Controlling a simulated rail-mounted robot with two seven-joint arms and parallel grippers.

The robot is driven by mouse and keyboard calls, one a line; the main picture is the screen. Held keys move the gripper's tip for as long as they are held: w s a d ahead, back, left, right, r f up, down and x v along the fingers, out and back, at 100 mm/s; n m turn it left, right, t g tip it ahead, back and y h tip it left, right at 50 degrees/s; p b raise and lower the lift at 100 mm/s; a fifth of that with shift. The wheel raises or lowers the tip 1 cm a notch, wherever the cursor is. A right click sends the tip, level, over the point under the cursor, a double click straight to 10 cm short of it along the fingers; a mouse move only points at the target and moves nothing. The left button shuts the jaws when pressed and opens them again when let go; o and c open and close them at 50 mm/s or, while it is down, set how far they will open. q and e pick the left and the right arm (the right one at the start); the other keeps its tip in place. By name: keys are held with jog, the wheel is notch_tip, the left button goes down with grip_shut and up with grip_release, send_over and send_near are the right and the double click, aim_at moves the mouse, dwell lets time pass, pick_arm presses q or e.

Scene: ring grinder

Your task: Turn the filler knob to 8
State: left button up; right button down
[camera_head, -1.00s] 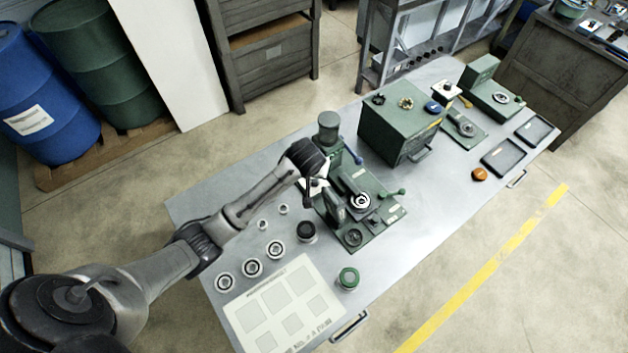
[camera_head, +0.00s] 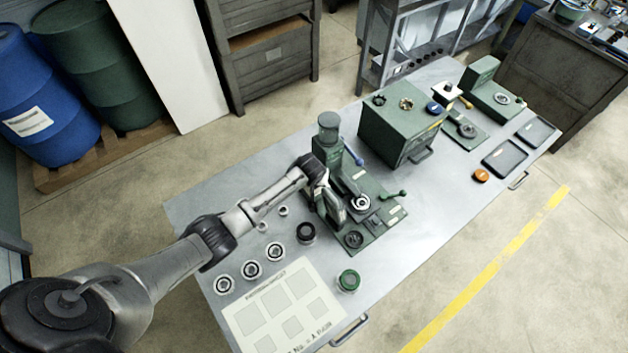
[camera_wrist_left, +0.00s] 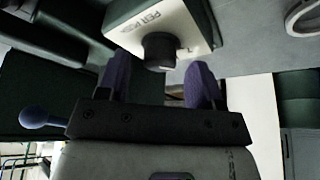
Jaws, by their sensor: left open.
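The filler knob (camera_wrist_left: 160,50) is a short black cylinder on a pale lettered plate (camera_wrist_left: 172,22) in the left wrist view. Its lettering is too small and oblique to read, so I cannot tell its setting. My left gripper (camera_wrist_left: 158,82) is open, with its two purple-grey fingers on either side of the knob's end; I cannot tell whether they touch it. In the head view my left gripper (camera_head: 332,200) is at the near left side of the green grinder machine (camera_head: 378,222), and the knob is hidden there. My right gripper is not in view.
A blue-ended lever (camera_head: 354,156) rises behind the gripper; a blue ball handle (camera_wrist_left: 36,118) shows in the wrist view. Several rings (camera_head: 252,269) and a green-topped jar (camera_head: 348,280) lie nearer on the table (camera_head: 235,195). A green box (camera_head: 392,132) stands to the right.

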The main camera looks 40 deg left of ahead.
pick_arm(q)
jog(key=shift+w+f, duration=0.2)
jog(key=shift+f, duration=0.25)
jog(key=c, duration=0.9)
